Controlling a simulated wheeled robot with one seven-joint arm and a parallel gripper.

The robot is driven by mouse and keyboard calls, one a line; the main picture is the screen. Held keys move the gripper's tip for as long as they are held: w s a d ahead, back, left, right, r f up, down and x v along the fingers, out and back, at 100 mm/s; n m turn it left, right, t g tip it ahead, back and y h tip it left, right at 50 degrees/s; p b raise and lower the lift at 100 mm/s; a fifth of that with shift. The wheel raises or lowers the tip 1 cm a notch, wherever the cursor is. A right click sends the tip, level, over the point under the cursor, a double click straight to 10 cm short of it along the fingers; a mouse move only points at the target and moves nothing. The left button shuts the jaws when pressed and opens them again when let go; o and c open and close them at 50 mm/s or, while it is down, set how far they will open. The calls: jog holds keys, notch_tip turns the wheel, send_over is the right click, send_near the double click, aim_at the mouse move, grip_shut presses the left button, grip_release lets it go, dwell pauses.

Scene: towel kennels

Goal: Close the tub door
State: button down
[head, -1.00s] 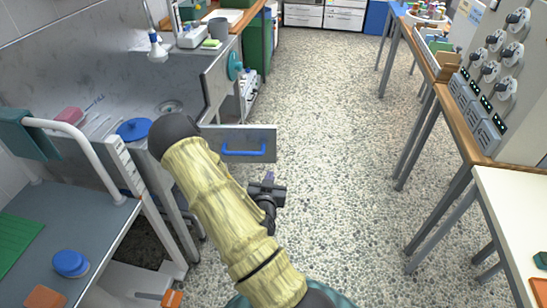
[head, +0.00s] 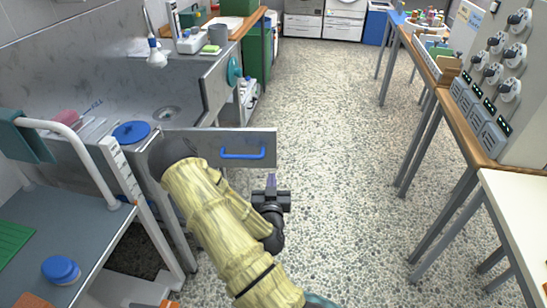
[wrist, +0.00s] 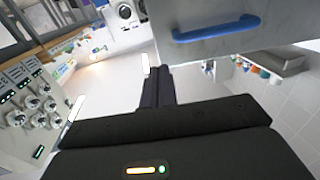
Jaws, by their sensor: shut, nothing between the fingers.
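The tub door (head: 235,139) is a flat grey panel with a blue bar handle (head: 242,154). It stands swung open, jutting out to the right from the front of the grey tub (head: 100,80). In the wrist view the door (wrist: 225,47) fills the upper right, with its blue handle (wrist: 215,30) across it. My gripper (head: 271,181) is shut and empty. It is on the near side of the door, below and to the right of the handle, and appears apart from it. Its dark fingers also show in the wrist view (wrist: 157,85). My arm hides the door's lower left part.
A white rail (head: 75,135) and a blue-grey shelf (head: 70,215) stand at the left. A blue round lid (head: 131,132) sits on the tub's edge. Tables and a dial panel (head: 500,80) line the right side. The speckled floor (head: 330,130) between is clear.

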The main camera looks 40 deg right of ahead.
jog(key=shift+w+d+f+b, duration=0.25)
jog(key=shift+w+d+b, duration=0.2)
jog(key=shift+b, duration=1.6)
jog(key=shift+w+b, duration=0.1)
jog(key=shift+b, duration=0.35)
jog(key=b, duration=0.3)
send_near(273, 147)
jog(key=x, duration=0.7)
